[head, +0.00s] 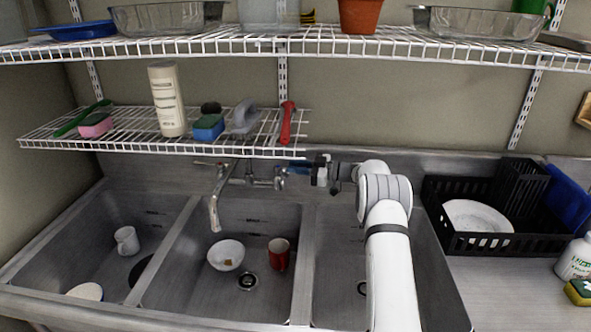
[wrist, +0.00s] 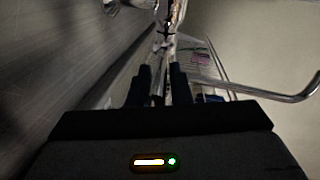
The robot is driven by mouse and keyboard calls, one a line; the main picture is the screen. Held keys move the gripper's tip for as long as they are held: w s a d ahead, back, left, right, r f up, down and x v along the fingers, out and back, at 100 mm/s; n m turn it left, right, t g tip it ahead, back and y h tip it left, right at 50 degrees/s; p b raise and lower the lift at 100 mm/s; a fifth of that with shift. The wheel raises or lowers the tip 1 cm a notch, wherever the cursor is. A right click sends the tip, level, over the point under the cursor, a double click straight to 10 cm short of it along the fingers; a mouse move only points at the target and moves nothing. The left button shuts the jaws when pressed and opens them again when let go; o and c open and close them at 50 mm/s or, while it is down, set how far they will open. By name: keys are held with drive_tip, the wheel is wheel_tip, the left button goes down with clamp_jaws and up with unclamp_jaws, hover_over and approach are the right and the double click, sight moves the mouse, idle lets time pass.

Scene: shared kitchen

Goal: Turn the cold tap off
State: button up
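The chrome tap is on the sink's back wall, with its spout (head: 214,205) hanging over the middle basin. One handle (head: 205,163) is left of the spout, and the other handle (head: 279,178) is on the right. Neither carries a readable hot or cold mark, and I cannot tell whether water runs. My gripper (head: 297,168) is just right of the right handle and points left at it. In the wrist view its dark blue fingers (wrist: 160,78) stand apart with chrome tap parts between and beyond them. Contact with the handle is unclear. The spout (wrist: 270,92) curves at the right there.
A wire shelf (head: 140,147) with a bottle, sponges and brushes hangs close above the tap. A white bowl (head: 226,255) and red mug (head: 279,254) are in the middle basin. A black dish rack (head: 470,243) stands right of my arm.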

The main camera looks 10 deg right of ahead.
drive_tip(key=shift+o, duration=0.7)
drive_tip(key=shift+a+f, duration=0.1)
drive_tip(key=shift+a, duration=0.05)
drive_tip(key=shift+o, duration=0.9)
drive_tip(key=shift+f, duration=0.1)
drive_tip(key=b+v, duration=0.1)
drive_tip(key=v, duration=0.7)
drive_tip(key=shift+b, duration=0.3)
